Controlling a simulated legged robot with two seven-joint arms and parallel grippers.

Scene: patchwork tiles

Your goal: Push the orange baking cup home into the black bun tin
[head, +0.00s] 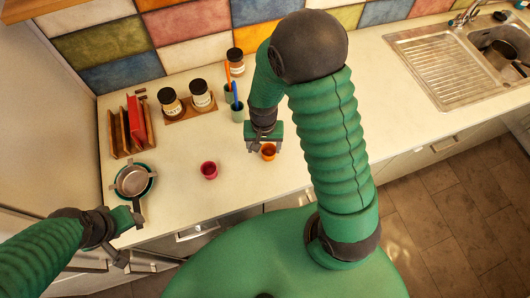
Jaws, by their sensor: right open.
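The orange baking cup (268,152) is on the white counter near its front edge, in the middle of the head view. My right gripper (264,147) points down at the cup, open, its fingers close above or beside it. I cannot tell whether they touch the cup, and the gripper hides part of it. I cannot make out the black bun tin; the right arm hides some of the counter. My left gripper (132,240) is at the counter's front left edge, its fingers apart and empty.
A pink-red cup (209,170) stands left of the orange one. A metal pan or strainer (132,180) sits at the left. The sink (490,55) is far right.

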